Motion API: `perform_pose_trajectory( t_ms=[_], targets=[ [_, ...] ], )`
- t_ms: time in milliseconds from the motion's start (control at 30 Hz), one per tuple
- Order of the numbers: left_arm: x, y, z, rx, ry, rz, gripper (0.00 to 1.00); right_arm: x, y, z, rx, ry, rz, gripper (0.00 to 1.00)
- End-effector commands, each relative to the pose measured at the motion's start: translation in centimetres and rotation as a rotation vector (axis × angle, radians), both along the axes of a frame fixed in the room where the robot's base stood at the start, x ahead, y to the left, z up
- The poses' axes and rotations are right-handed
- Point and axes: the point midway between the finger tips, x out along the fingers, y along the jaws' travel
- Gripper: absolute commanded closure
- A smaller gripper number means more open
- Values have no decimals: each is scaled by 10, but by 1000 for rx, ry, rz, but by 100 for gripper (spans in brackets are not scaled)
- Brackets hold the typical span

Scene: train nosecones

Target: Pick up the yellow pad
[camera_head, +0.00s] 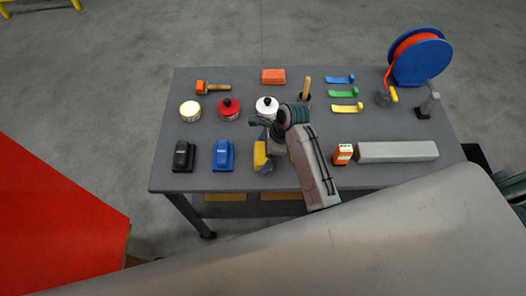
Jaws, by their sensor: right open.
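The yellow pad (260,154) lies near the front middle of the grey table, right of a blue pad (223,154) and a black pad (183,156). My right gripper (267,148) is open, close above and beside the yellow pad's right side. It hides part of the pad, and I cannot tell whether they touch. My left gripper is not in view.
Behind are a white-lidded tin (266,105), a red tin (228,108) and an orange block (273,76). Right of my arm are an orange-white box (343,153) and a long grey block (397,151). A blue reel (420,58) stands at the back right.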

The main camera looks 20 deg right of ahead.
Motion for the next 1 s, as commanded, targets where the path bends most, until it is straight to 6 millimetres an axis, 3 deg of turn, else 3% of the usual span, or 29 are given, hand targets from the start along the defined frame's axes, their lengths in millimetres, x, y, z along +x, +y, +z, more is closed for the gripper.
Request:
perform_pose_trajectory(
  t_ms=[133, 367, 567, 1000],
  targets=[
    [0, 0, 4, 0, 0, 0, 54, 1, 4, -11, 0, 0, 0, 0],
    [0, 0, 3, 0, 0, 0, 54, 1, 5, -13, 0, -1, 1, 2],
    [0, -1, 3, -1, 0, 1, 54, 1, 4, -13, 0, -1, 1, 39],
    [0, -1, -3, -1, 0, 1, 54, 2, 5, -5, 0, -4, 1, 40]
  ],
)
